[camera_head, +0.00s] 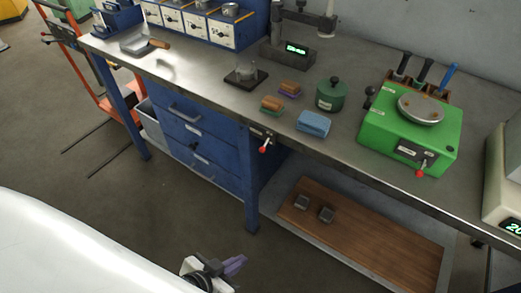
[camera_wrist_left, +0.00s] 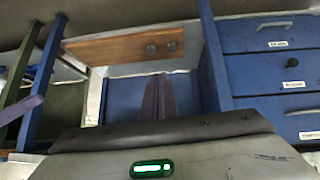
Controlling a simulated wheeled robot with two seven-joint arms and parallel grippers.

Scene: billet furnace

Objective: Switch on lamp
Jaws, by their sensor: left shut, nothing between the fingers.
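No lamp can be made out for sure. A small switch lever with a red knob (camera_head: 265,146) sits on the front edge of the workbench (camera_head: 215,92), above the blue leg beside the drawers. My left gripper (camera_head: 238,262) shows at the bottom of the head view, in front of the bench and well apart from the lever. Its purple fingers also show in the left wrist view (camera_wrist_left: 158,98), shut and empty. My right gripper is not seen.
A green device (camera_head: 410,130) with a red-knobbed lever (camera_head: 421,172) stands on the right of the bench. A blue sponge-like block (camera_head: 313,123) and a green pot (camera_head: 331,94) lie near the middle. A wooden shelf (camera_head: 365,235) is below. The floor before the drawers is clear.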

